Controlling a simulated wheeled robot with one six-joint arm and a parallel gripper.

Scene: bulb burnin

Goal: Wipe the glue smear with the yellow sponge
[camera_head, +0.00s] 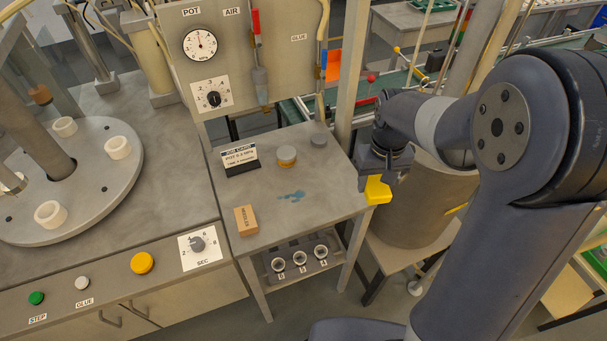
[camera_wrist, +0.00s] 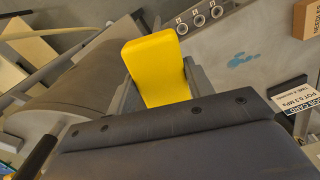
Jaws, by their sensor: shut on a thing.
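The yellow sponge (camera_head: 378,190) is held in my gripper (camera_head: 368,172) beside the right edge of the small grey table (camera_head: 318,155). In the wrist view the sponge (camera_wrist: 157,65) stands out between the two jaws (camera_wrist: 158,95), which are shut on it. The glue smear (camera_head: 291,196) is a blue patch on the tabletop, left of the sponge and apart from it. The smear also shows in the wrist view (camera_wrist: 242,60), to the right of the sponge.
A shelf below holds round holders (camera_head: 300,258). A large drum (camera_head: 425,205) stands at the right.

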